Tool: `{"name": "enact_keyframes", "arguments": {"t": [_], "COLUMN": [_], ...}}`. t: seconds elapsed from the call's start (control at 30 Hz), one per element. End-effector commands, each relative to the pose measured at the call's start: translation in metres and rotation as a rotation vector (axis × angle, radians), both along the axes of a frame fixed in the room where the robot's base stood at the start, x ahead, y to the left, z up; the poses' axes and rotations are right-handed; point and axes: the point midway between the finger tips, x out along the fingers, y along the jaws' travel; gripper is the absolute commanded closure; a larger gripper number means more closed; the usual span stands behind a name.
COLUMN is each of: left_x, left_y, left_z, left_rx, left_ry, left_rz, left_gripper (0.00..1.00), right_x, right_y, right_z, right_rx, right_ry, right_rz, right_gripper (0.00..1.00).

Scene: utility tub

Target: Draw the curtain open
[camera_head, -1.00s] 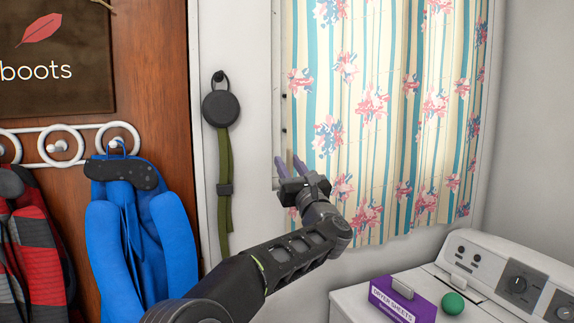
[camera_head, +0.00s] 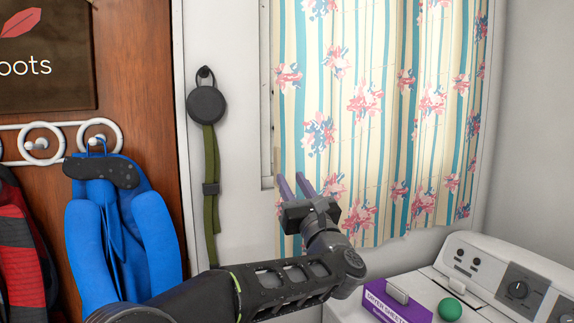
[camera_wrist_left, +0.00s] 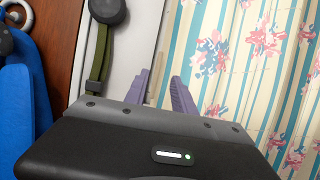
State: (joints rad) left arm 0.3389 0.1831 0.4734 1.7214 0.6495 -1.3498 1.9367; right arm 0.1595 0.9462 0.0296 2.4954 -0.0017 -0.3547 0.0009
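The curtain (camera_head: 375,110) is cream with blue stripes and pink flowers, and it hangs across the window in the head view. Its left edge hangs just right of the window frame's left side. My left gripper (camera_head: 294,187) is at the lower left part of the curtain, its two purple fingers pointing up and apart. In the left wrist view the curtain (camera_wrist_left: 265,60) fills the right side, and the fingers (camera_wrist_left: 160,88) show a gap, with the curtain's left edge near or behind them. Whether they touch the cloth is unclear. My right gripper is not in view.
A black round holder with a green strap (camera_head: 207,105) hangs on the wall left of the window. A blue garment (camera_head: 120,230) hangs on white hooks further left. A white washer or dryer (camera_head: 470,280) with a purple box (camera_head: 397,302) and green ball (camera_head: 450,309) stands lower right.

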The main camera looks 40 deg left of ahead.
Motion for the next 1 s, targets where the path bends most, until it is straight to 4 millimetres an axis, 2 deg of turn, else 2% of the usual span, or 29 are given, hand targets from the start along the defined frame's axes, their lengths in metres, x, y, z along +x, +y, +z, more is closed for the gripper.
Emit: {"name": "enact_keyframes", "arguments": {"t": [0.33, 0.8, 1.0], "left_x": [0.005, 0.038, 0.042], "left_y": [0.007, 0.055, 0.061], "left_z": [0.005, 0.031, 0.031], "left_rx": [-0.001, -0.001, -0.002], "left_ry": [0.0, 0.0, -0.001], "left_rz": [0.001, 0.002, 0.001], "left_gripper": [0.69, 0.69, 0.69], "right_x": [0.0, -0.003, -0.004], "right_y": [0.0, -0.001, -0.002], "right_z": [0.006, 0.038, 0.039], "right_rx": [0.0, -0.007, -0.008], "right_ry": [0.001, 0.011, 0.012], "right_rz": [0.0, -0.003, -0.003], "right_gripper": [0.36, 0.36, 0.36]}}
